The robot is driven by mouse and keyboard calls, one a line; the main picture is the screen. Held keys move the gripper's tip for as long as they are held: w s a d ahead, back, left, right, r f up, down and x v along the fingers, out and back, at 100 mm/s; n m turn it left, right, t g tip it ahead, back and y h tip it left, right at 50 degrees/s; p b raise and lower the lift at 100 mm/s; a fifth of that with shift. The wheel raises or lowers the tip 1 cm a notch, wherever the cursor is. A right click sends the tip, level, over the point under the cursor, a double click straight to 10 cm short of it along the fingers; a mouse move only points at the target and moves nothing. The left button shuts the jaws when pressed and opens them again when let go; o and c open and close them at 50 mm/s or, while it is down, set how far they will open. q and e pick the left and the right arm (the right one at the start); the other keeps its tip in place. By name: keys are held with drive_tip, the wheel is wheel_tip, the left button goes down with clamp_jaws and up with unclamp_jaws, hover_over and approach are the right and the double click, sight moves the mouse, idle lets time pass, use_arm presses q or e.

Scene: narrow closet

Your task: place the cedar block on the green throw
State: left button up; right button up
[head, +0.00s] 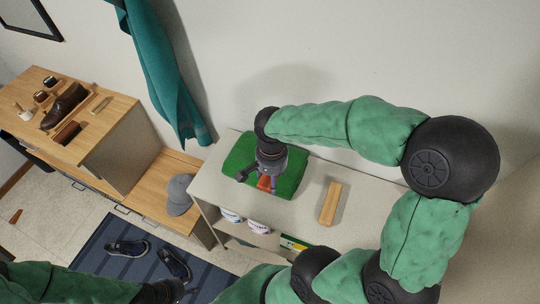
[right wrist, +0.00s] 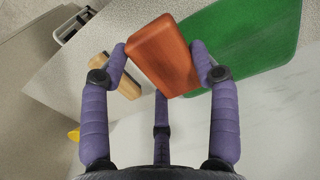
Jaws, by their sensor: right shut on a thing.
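I cannot tell whether the block touches the throw. The fingers of my left gripper do not show.
A grey cap (head: 179,194) rests on the low wooden bench. A teal cloth (head: 160,75) hangs on the wall.

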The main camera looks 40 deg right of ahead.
drive_tip(key=w+d+f, duration=0.4)
drive_tip(key=w+f, duration=0.1)
drive_tip(key=w+d+f, duration=0.2)
drive_tip(key=w+f, duration=0.1)
drive_tip(key=shift+w+d+f, duration=0.1)
drive_tip(key=shift+w+d, duration=0.05)
drive_tip(key=shift+d, duration=0.25)
drive_tip(key=shift+w+d+f, duration=0.15)
drive_tip(key=shift+f, duration=0.25)
drive_tip(key=shift+f+b, duration=0.35)
drive_tip(key=shift+f, duration=1.1)
drive_tip(key=shift+f, duration=0.15)
drive_tip(key=o, duration=1)
drive_tip(key=shift+o, duration=0.2)
